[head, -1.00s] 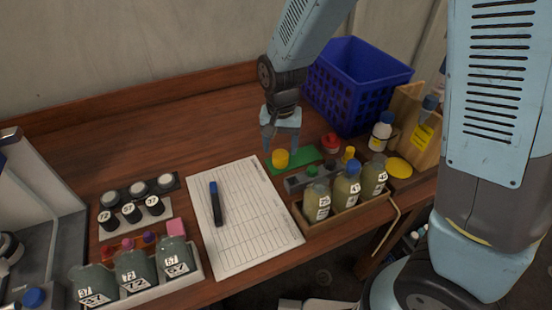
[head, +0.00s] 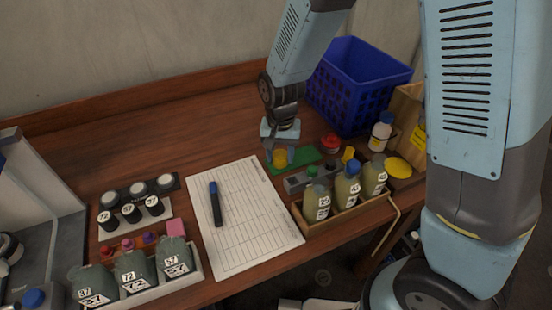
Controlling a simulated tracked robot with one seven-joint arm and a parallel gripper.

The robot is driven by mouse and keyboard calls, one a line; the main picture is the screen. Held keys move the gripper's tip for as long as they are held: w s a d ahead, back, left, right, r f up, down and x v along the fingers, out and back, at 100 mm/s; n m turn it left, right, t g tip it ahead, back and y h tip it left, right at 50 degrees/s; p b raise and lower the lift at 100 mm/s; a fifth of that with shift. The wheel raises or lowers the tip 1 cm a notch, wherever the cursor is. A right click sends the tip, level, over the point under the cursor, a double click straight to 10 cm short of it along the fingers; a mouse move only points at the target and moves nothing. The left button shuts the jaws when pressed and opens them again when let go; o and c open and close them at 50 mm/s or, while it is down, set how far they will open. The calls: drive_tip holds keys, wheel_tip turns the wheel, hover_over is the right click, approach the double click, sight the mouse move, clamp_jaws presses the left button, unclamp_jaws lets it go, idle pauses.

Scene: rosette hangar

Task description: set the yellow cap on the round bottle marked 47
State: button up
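The yellow cap (head: 280,158) sits on the left part of a green mat (head: 305,157) in the head view. My gripper (head: 281,155) points down over it, with one finger on each side; it looks open, and I cannot see whether the fingers touch the cap. Three round bottles stand in a wooden tray (head: 352,208) at the right: a left one (head: 316,203), a middle one (head: 346,190) with blue at its top, and a right one (head: 374,178). Their labels are too small to read surely, so I cannot tell which is marked 47.
A grey rack (head: 297,182) with small caps lies between mat and bottles. A red-capped item (head: 330,143), a white bottle (head: 380,132) and a blue crate (head: 357,85) stand behind. A clipboard sheet (head: 243,225) with a marker (head: 216,203) lies left. Square bottles (head: 133,272) stand further left.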

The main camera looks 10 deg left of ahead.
drive_tip(key=c, duration=0.3)
drive_tip(key=shift+r, duration=0.2)
drive_tip(key=shift+w+r, duration=0.1)
drive_tip(key=shift+r, duration=0.7)
drive_tip(key=shift+w, duration=0.1)
